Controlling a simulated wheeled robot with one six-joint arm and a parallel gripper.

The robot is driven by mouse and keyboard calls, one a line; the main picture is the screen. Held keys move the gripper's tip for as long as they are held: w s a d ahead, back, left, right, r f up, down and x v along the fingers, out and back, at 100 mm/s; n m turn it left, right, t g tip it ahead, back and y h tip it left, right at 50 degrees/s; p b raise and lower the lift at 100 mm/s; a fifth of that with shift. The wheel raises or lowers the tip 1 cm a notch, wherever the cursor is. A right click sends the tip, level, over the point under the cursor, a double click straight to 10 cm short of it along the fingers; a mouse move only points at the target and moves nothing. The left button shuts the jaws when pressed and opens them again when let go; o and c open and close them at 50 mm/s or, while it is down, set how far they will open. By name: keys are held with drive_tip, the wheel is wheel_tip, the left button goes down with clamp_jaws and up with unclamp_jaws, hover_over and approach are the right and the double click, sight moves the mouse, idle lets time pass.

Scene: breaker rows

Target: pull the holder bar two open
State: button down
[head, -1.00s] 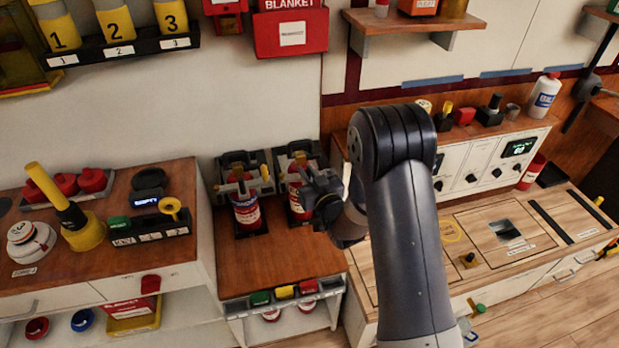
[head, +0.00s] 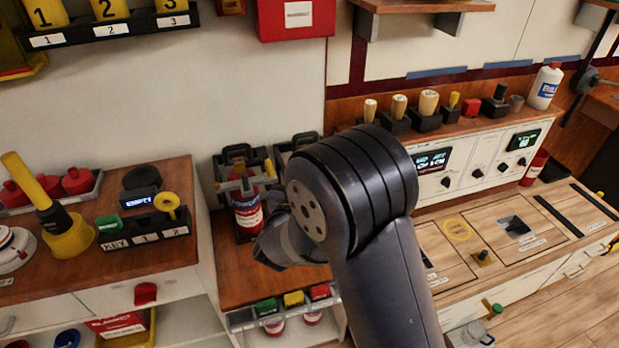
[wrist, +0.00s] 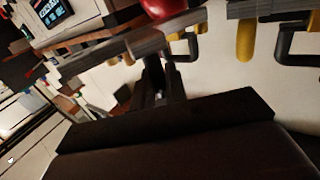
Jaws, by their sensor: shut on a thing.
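The grey holder bar two (wrist: 112,46) crosses the upper part of the wrist view, in front of a red extinguisher (wrist: 165,8). My gripper (wrist: 158,78) has its dark fingers up against this bar and is shut on it. How far the bar is swung out cannot be told. In the head view my arm hides the gripper, the bar and most of the right-hand holder (head: 294,146). The left-hand holder (head: 240,152) shows a red extinguisher (head: 247,212) standing upright behind its own bar.
A wooden cabinet top (head: 228,270) carries the holders, with colored blocks (head: 293,298) along its front. A left counter holds a yellow-handled tool (head: 62,225) and a key rack (head: 145,230). A console with knobs (head: 480,155) stands right. Floor shows at lower right.

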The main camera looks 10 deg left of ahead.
drive_tip(key=shift+s+a+r+m+g+h+p, duration=0.1)
drive_tip(key=shift+s+a+m+g+h+p, duration=0.2)
drive_tip(key=shift+a+m+g+h, duration=0.65)
drive_tip(key=shift+s+a+m+g+h+p, duration=0.35)
drive_tip(key=shift+m+h, duration=0.75)
drive_tip(key=shift+h, duration=0.9)
drive_tip(key=shift+s+a+r+m+g+h+p, duration=0.2)
drive_tip(key=shift+a+m+g+h, duration=0.45)
drive_tip(key=shift+m+h, duration=0.6)
drive_tip(key=shift+f+h, duration=0.15)
drive_tip(key=shift+h, duration=0.15)
drive_tip(key=c, duration=1.5)
unclamp_jaws()
drive_tip(key=shift+f, duration=0.1)
wheel_tip(320, 180, up, 10)
drive_tip(key=shift+p, duration=0.3)
drive_tip(key=shift+f, duration=0.1)
